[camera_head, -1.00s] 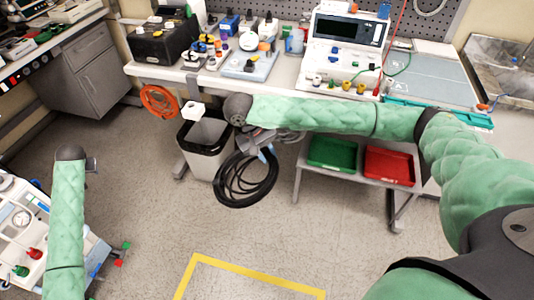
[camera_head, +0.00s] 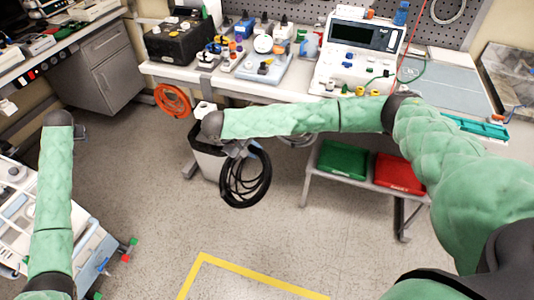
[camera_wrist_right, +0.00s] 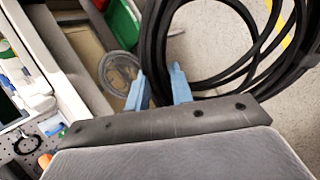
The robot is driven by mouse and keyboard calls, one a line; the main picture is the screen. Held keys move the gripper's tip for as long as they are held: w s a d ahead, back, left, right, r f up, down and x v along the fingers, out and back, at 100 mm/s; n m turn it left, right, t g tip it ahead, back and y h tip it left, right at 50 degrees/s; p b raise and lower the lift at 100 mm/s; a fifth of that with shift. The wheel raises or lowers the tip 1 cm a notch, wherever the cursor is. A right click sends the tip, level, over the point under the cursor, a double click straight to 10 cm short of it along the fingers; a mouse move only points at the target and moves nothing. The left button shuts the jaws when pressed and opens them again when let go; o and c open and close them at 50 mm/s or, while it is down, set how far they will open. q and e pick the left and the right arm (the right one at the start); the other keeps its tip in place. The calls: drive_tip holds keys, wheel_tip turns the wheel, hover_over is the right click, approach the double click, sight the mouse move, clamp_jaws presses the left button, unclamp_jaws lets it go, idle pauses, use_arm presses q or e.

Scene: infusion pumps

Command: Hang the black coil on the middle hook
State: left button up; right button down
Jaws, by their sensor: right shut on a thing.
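The black coil (camera_head: 240,205) hangs below my right gripper (camera_head: 238,148), in front of the bench and over the waste bin. In the right wrist view, the coil (camera_wrist_right: 153,45) passes between the blue fingertips (camera_wrist_right: 158,88), which are shut on it. An orange coil (camera_head: 173,100) hangs under the bench's front edge, to the left. A pale grey coil (camera_wrist_right: 120,72) shows beyond the fingertips in the right wrist view. The middle hook cannot be made out; my right arm covers part of the bench edge. My left gripper (camera_head: 81,132) is small and partly hidden by its arm.
A waste bin (camera_head: 206,164) stands under the bench. A low shelf holds a green tray (camera_head: 342,160) and a red tray (camera_head: 400,173). The bench (camera_head: 290,93) carries instruments. A wheeled equipment cart (camera_head: 20,205) is at left. Floor with yellow tape (camera_head: 255,276) is clear in front.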

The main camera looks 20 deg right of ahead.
drive_tip(key=w+a+n+t, duration=0.1)
drive_tip(key=a, duration=0.1)
drive_tip(key=w+a+f+n+t, duration=0.1)
drive_tip(key=w+n, duration=0.1)
drive_tip(key=shift+w+a+f, duration=0.2)
drive_tip(key=shift+w+a, duration=0.05)
drive_tip(key=shift+a, duration=0.1)
drive_tip(key=shift+w+a+n+t, duration=0.4)
drive_tip(key=shift+w+a, duration=0.05)
drive_tip(key=shift+a, duration=0.2)
drive_tip(key=shift+w+a+n+t, duration=0.4)
drive_tip(key=shift+a, duration=0.2)
drive_tip(key=shift+w+a, duration=0.1)
drive_tip(key=shift+a, duration=0.1)
